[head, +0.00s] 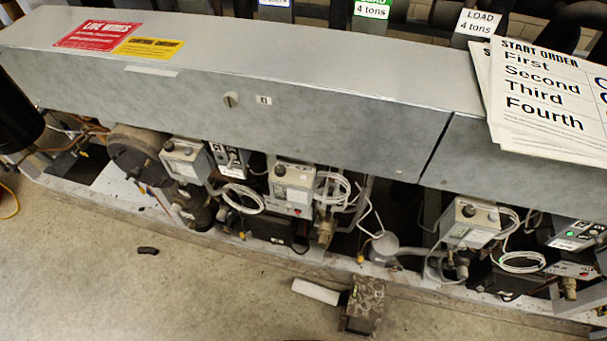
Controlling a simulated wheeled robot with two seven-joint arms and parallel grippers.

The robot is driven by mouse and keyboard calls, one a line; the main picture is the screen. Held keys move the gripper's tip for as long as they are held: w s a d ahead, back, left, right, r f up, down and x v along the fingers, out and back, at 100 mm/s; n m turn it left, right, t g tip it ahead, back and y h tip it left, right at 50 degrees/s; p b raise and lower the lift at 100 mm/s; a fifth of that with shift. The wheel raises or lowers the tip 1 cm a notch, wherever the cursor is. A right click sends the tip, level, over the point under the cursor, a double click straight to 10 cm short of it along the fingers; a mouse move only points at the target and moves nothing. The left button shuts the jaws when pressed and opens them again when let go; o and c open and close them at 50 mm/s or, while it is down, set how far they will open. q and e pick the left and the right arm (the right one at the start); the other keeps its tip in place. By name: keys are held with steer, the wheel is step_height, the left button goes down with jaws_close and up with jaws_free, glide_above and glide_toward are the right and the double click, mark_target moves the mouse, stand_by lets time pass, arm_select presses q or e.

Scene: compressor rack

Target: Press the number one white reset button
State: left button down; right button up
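Several grey control boxes sit in a row below the long grey panel. One with a dark knob is at the left (186,160), one in the middle (292,183) and one at the right (470,222). Smaller switch boxes with dark faces stand beside the left box (230,159) and at the far right (576,234). Small red spots show low on the middle and far-right units. I cannot make out a white reset button or a number one label at this size. Neither of my grippers is in view.
The grey panel (330,115) overhangs the boxes, with loose START ORDER sheets (545,90) on its right. White coiled cables (243,197) hang by the boxes. A white cylinder (316,291) and a patterned block (365,300) lie in front. The concrete floor (150,300) is mostly clear.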

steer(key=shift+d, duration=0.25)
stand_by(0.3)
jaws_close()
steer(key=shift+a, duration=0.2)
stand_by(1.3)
